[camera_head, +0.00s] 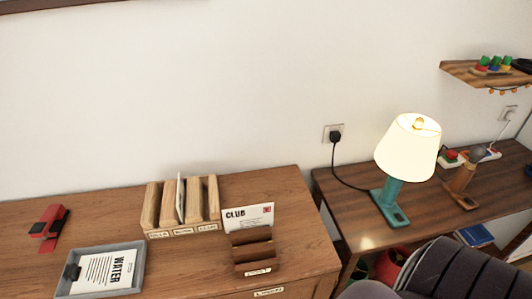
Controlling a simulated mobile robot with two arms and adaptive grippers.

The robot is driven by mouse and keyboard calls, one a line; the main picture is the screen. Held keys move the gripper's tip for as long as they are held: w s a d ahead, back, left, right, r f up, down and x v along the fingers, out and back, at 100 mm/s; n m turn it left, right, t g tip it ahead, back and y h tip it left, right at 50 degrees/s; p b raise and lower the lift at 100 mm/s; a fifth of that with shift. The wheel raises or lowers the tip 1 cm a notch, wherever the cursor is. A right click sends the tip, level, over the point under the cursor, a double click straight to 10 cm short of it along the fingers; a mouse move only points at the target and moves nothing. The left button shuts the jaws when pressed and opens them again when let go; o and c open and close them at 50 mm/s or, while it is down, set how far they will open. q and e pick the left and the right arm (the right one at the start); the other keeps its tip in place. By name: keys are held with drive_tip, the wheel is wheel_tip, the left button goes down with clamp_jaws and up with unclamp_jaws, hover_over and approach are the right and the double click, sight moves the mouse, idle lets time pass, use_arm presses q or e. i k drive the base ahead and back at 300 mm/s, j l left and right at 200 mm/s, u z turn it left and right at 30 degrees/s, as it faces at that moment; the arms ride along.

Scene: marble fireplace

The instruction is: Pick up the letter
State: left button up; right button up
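A white letter (262,213) printed "CLUB", with a small red stamp mark, stands upright in a dark brown wooden holder (254,254) near the right end of the wooden cabinet top. The holder's front label seems to read "POST". The holder hides the letter's lower part. Another thin pale sheet or envelope (181,196) stands in a light wooden sorter (152,208) to the left, seen nearly edge-on. Neither of my grippers is in view.
A grey tray (138,270) holds a paper headed "WATER" (104,272). A red and black object (49,222) lies at far left. A lower side table (345,212) carries a lit teal lamp (410,145). A dark ribbed object (450,272) fills the bottom right.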

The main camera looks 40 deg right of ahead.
sight(253, 216)
drive_tip(key=k+l+z, duration=0.1)
drive_tip(key=z, duration=0.75)
